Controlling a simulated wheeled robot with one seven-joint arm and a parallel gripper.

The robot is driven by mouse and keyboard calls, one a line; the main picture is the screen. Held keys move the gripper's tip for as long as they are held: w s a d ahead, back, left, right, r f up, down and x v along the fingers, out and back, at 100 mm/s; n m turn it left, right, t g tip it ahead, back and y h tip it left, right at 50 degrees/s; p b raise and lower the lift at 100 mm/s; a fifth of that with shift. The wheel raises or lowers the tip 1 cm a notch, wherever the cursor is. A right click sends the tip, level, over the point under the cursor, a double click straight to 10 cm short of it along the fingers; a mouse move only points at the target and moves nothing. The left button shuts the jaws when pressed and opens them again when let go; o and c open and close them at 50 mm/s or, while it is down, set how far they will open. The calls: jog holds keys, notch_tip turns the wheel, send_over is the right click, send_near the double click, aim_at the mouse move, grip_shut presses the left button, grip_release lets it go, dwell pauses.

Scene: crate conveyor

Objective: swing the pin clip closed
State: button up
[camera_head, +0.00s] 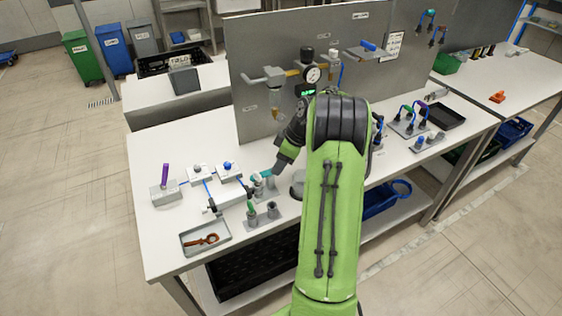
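I cannot make out a pin clip for certain; the fittings on the bench are too small to tell. A grey fixture (226,198) with a dark knob at its lower left sits on the white bench. A brown-orange piece with a ring end (204,240) lies in a shallow grey tray (190,250) at the bench's front left. My green arm hides the bench's middle.
A grey panel (270,50) with a gauge (313,74) and pipes rises behind. More fittings and a black tray (446,116) are at right.

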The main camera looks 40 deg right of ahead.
jog(key=p+v, duration=0.5)
jog(key=v, duration=1)
jog(key=shift+r, duration=0.4)
jog(key=s+a+r+m+h, duration=0.1)
jog(key=a+r, duration=0.3)
jog(key=a, duration=0.8)
jog(key=s+a+r+m+h, duration=0.15)
jog(key=a+r, duration=0.25)
jog(key=a, duration=0.8)
jog(key=s+a+f+m, duration=0.1)
jog(key=s+a, duration=0.2)
jog(key=s, duration=0.4)
jog(key=s+a+f+m+t, duration=0.1)
jog(key=s+a+f+m, duration=0.1)
jog(key=s+a, duration=0.2)
jog(key=s, duration=0.3)
jog(key=shift+s+a+f+t, duration=0.15)
jog(key=shift+a+t, duration=0.15)
